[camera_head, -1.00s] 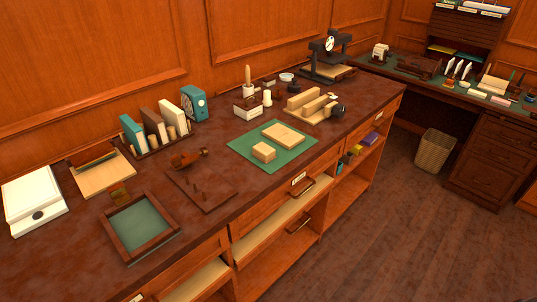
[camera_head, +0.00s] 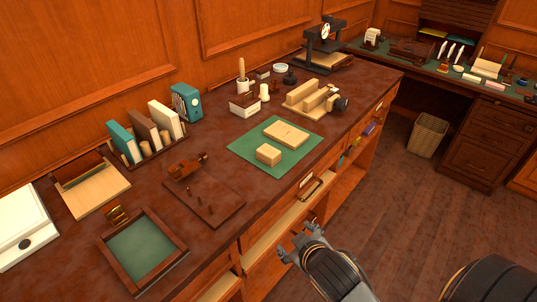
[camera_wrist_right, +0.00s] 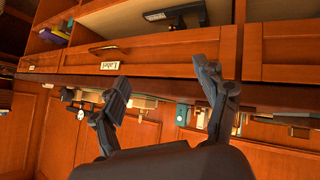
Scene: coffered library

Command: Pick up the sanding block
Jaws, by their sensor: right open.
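A small tan block (camera_head: 268,154), which looks like the sanding block, sits on the green mat (camera_head: 250,142) on the counter. A wider, flatter tan board (camera_head: 286,133) lies beside it on the same mat. My right gripper (camera_head: 300,240) is open and empty in front of the counter's drawers, nearer to me than the block and apart from it. In the right wrist view its two spread fingers (camera_wrist_right: 163,82) show with nothing between them, against the counter front. I cannot pick out the block in that view. My left gripper is not in view.
A dark board with pegs (camera_head: 206,202) and a framed green tray (camera_head: 144,250) lie left of the mat. A wooden fixture (camera_head: 313,98) stands behind it. A drawer handle (camera_head: 311,186) juts from the counter front. Open floor (camera_head: 390,210) lies to the right.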

